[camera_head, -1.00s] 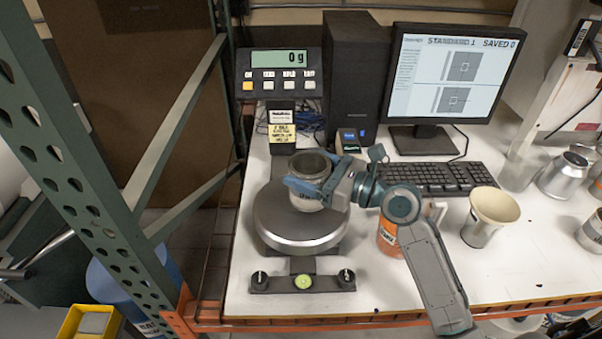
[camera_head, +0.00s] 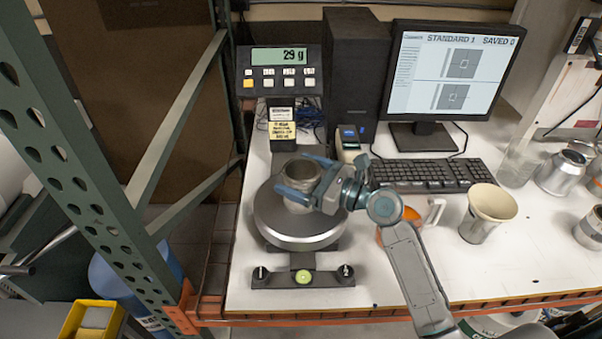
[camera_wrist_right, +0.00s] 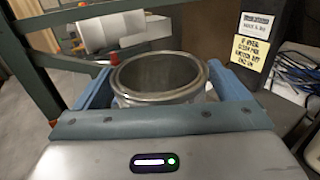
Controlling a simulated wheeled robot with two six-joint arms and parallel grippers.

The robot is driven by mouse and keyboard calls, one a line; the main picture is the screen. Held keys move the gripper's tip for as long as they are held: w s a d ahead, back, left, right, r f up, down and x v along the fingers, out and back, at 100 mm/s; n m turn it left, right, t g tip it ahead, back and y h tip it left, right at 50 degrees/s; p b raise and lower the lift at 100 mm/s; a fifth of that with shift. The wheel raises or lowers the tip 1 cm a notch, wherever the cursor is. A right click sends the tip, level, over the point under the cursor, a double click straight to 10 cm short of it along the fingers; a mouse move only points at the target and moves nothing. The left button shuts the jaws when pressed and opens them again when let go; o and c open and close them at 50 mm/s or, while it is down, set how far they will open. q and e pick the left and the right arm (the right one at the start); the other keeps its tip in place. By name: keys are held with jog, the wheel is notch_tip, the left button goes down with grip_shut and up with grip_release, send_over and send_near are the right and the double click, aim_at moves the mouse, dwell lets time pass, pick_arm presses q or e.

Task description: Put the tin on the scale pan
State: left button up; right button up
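The tin (camera_head: 302,173) is a grey, open-topped metal can, upright on the round metal scale pan (camera_head: 300,228). My right gripper (camera_head: 300,173) reaches in from the right with one blue finger on each side of the tin. In the right wrist view the tin (camera_wrist_right: 160,80) sits between the two fingers, close against both, with no clear gap. The tin looks empty inside; its base is partly hidden by the near finger. The scale display (camera_head: 280,56) reads 29 g. My left gripper is not in view.
A keyboard (camera_head: 432,174) and monitor (camera_head: 455,75) stand right of the scale. A cream-rimmed cup (camera_head: 486,215), an orange container (camera_head: 412,216) partly behind my arm, and glass and metal vessels stand on the white bench. A green rack post (camera_head: 60,150) is at the left.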

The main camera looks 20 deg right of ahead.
jog(key=shift+r, duration=0.15)
jog(key=shift+s+d, duration=0.15)
jog(key=b+v, duration=0.3)
jog(key=v, duration=0.5)
jog(key=shift+s, duration=0.1)
jog(key=shift+b+v, duration=0.5)
jog(key=shift+v, duration=1.25)
